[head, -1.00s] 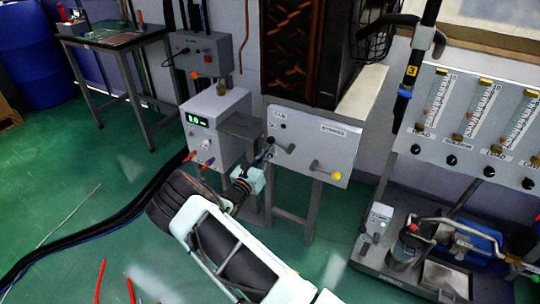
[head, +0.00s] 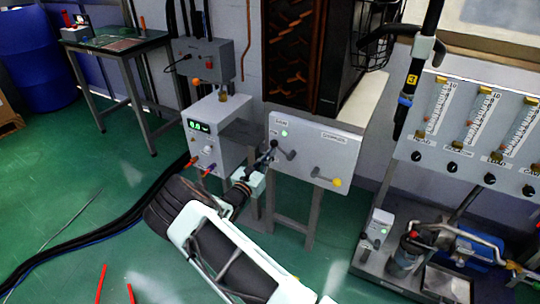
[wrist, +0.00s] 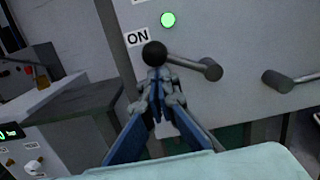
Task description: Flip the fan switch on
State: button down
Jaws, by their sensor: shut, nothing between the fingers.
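The fan switch is a grey lever with a black ball knob (wrist: 154,53) on a pale grey panel (wrist: 235,30). Its arm runs left from the pivot (wrist: 210,70), and the knob lies by the ON label (wrist: 137,36). The round indicator (wrist: 168,19) above it glows green, and it is also lit in the head view (head: 284,133). My gripper (wrist: 158,90) is shut and empty, its tips just below the knob in the wrist view. I cannot tell whether they touch it. In the head view my gripper (head: 263,162) partly hides the lever's knob end.
A second lever with a yellow knob (head: 337,182) is on the same panel, to the right. A white box with a green display (head: 200,127) stands left of the panel. A flowmeter panel (head: 465,135) stands at the right.

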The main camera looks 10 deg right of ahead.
jog(key=s+a+f, duration=0.4)
jog(key=s+a, duration=0.2)
jog(key=s, duration=0.2)
jog(key=shift+s+a+f, duration=0.2)
jog(key=shift+a+f, duration=0.05)
jog(key=shift+f, duration=0.15)
dwell(0.4)
